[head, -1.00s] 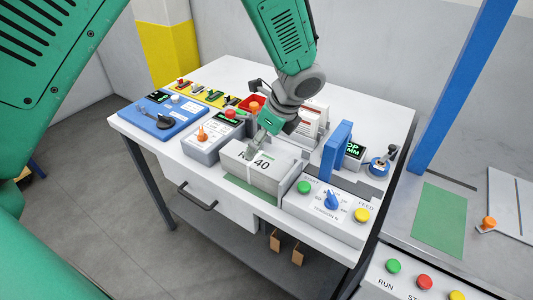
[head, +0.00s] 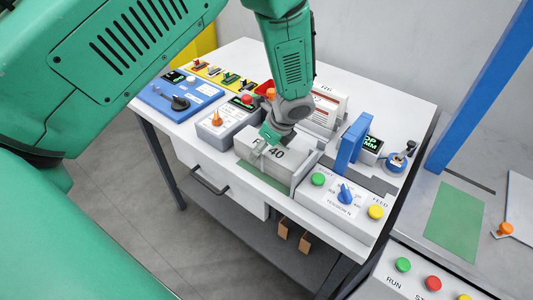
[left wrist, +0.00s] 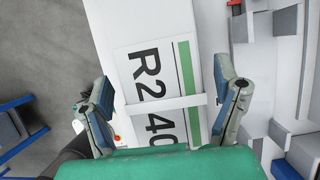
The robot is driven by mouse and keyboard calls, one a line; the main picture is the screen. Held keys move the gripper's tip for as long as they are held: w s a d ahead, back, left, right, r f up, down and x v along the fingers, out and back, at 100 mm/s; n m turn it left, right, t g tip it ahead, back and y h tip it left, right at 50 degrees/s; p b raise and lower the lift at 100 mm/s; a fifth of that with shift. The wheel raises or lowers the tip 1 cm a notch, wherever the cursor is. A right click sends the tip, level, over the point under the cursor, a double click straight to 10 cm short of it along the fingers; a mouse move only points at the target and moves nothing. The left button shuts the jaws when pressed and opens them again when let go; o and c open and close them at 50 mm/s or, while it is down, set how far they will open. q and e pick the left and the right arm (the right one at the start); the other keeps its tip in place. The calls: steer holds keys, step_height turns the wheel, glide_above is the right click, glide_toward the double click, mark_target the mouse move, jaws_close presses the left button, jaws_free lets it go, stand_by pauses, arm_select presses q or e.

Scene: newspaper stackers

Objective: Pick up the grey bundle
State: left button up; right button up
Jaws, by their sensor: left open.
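The grey bundle (head: 284,168) is a pale block with a number label and a band, lying near the table's front edge. In the left wrist view the bundle (left wrist: 158,62) carries a label with large dark characters and a green stripe, crossed by a pale band. My left gripper (head: 262,150) is at the bundle's top and hides part of the label. In the left wrist view my open left gripper (left wrist: 165,92) has one finger on each side of the bundle, without visible grip. Contact cannot be told. My right gripper is not in view.
A grey control box (head: 225,125) with an orange knob stands left of the bundle. A feed panel (head: 335,208) with buttons and a blue knob is close on its right. A blue upright plate (head: 352,145) and a paper stack (head: 327,108) stand behind. A green mat (head: 262,180) lies in front.

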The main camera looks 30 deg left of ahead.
arm_select(q)
steer(key=shift+a+f, duration=0.1)
steer(key=shift+f, duration=0.55)
steer(key=shift+w+f, duration=0.1)
steer(key=shift+f, duration=0.15)
steer(key=shift+d, duration=0.5)
steer(key=shift+d+r, duration=0.15)
steer(key=shift+d, duration=0.35)
steer(key=c, duration=0.6)
steer(key=shift+a, duration=0.1)
steer(key=c, duration=0.7)
steer(key=shift+a, duration=0.3)
steer(key=c, duration=0.5)
steer(key=shift+a, duration=0.4)
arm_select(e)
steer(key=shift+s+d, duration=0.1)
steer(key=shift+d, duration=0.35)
